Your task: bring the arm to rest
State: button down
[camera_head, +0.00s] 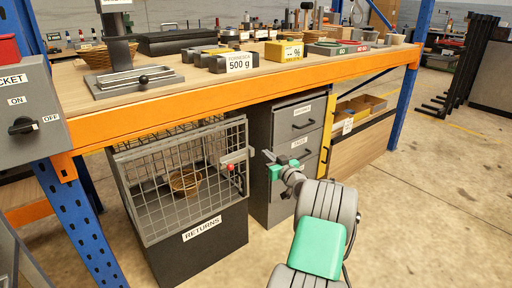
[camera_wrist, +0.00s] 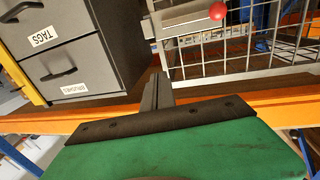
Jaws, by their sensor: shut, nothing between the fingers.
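My arm rises from the bottom of the head view, grey with a green cover. My gripper (camera_head: 267,155) is at its end, in front of the drawer cabinet and just right of the wire cage. In the wrist view my gripper (camera_wrist: 157,90) shows as a dark finger shape beyond a green body. It is shut and empty. It appears apart from the cage and cabinet, though the exact gap is hard to tell.
The wire cage (camera_head: 160,217) sits on a dark RETURNS box (camera_head: 215,250), with a red knob (camera_head: 231,168) on its latch. The drawer cabinet (camera_head: 262,190) stands beside it. Above is the orange bench edge (camera_head: 230,101). Open floor (camera_head: 430,220) lies to the right.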

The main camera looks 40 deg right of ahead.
jog(key=w+a+r+n+g+y+p, duration=0.15)
jog(key=a+r+p, duration=0.35)
jog(key=a, duration=0.5)
jog(key=a+r+n+g+y+p, duration=0.1)
jog(key=a+r+g+y+p, duration=0.15)
jog(key=a+r+p, duration=0.5)
jog(key=w+a+r+n+g+y+p, duration=0.15)
jog(key=a+r+p, duration=0.25)
jog(key=a, duration=0.8)
jog(key=s+a+r+g+p, duration=0.3)
jog(key=s+a+r+p, duration=0.15)
jog(key=s+a, duration=0.25)
jog(key=s+a+r+g+p, duration=0.3)
jog(key=s+a+r+p, duration=0.1)
jog(key=s+a+p, duration=0.25)
jog(key=s+a+r+g+p, duration=0.1)
jog(key=s+a+p, duration=0.1)
jog(key=s, duration=0.5)
jog(key=s+a+r+m+g+h+p, duration=0.1)
jog(key=s+a+g+p, duration=0.1)
jog(key=s, duration=0.5)
jog(key=shift+a, duration=0.3)
